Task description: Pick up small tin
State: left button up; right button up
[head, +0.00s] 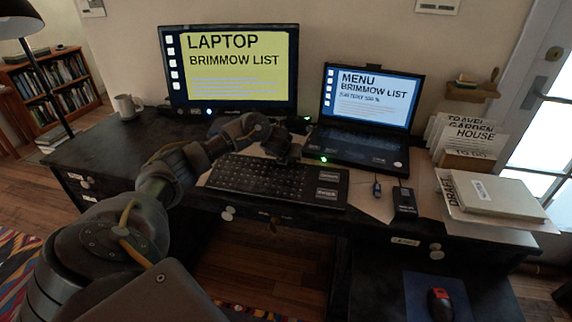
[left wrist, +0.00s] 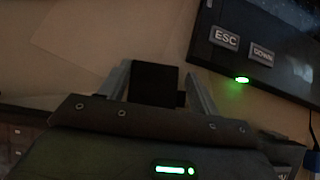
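A small dark block (left wrist: 153,83), which may be the small tin, sits between the fingers of my left gripper (left wrist: 160,75) in the left wrist view. The fingers stand apart, with the block close to the left finger and a narrow gap towards the right one. I cannot tell whether the block is clear of the desk. In the head view my left gripper (head: 284,152) is low over the desk at the keyboard's back edge, and its fingers and the block are hard to make out. My right gripper is not in view.
The keyboard (head: 265,180) lies in front of the left gripper. An open laptop (head: 365,148) stands right of it, a monitor (head: 240,75) behind. A small black box (head: 404,203), books (head: 497,197) and a mug (head: 127,106) are farther off. The desk's left side is mostly clear.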

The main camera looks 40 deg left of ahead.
pick_arm(q)
jog(key=shift+c, duration=0.7)
